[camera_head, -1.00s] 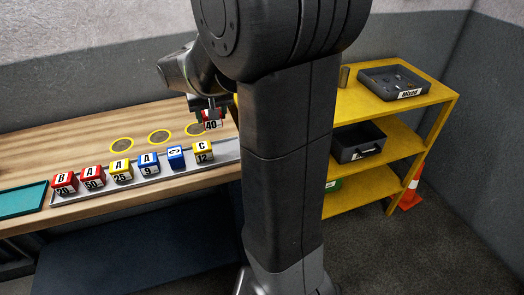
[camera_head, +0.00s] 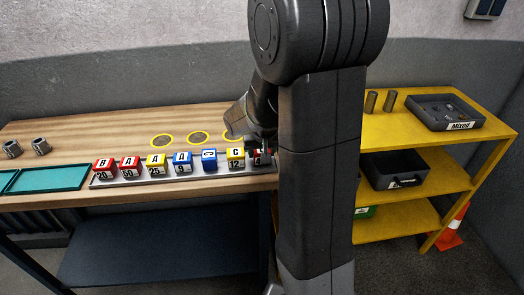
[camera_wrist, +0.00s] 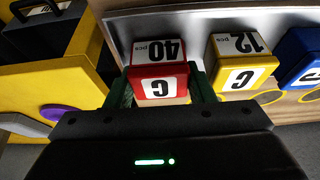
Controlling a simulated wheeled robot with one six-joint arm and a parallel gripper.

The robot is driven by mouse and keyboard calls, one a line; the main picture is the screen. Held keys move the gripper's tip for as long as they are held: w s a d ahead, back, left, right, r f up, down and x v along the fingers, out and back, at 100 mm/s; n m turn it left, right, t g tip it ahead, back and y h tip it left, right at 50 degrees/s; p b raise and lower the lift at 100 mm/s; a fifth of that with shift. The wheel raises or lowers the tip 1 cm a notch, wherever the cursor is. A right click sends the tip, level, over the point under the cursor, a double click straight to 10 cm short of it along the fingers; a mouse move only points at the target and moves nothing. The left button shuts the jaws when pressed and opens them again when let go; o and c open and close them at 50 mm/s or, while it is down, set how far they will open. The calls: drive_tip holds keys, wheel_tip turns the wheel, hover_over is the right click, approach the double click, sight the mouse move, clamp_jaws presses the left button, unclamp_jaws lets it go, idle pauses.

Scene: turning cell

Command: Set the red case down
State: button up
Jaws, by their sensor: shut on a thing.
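The red case marked 40 (camera_wrist: 161,56) sits between the two fingers of my gripper (camera_wrist: 161,88) in the wrist view, shut on it. In the head view the red case (camera_head: 258,159) shows only partly, at the right end of the grey tray (camera_head: 168,179), just right of the yellow case marked 12 (camera_head: 236,158). My gripper (camera_head: 262,145) is above it there, partly hidden by my arm. In the wrist view a gap parts the red case from the yellow case (camera_wrist: 240,62). I cannot tell whether the red case touches the tray.
Several red, yellow and blue cases (camera_head: 156,164) stand in a row on the tray. Ringed spots (camera_head: 198,138) mark the wooden bench (camera_head: 100,135) behind them. A teal tray (camera_head: 50,179) lies left. The yellow shelf (camera_head: 400,127) stands right, bearing a dark "Mixed" bin (camera_head: 445,112).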

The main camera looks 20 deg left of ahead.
drive_tip(key=shift+f, duration=0.2)
drive_tip(key=o, duration=0.8)
drive_tip(key=shift+r, duration=0.1)
drive_tip(key=shift+s+r, duration=0.1)
drive_tip(key=shift+r, duration=0.55)
drive_tip(key=v, duration=1.1)
drive_tip(key=shift+d+f, duration=0.1)
drive_tip(key=shift+f, duration=0.1)
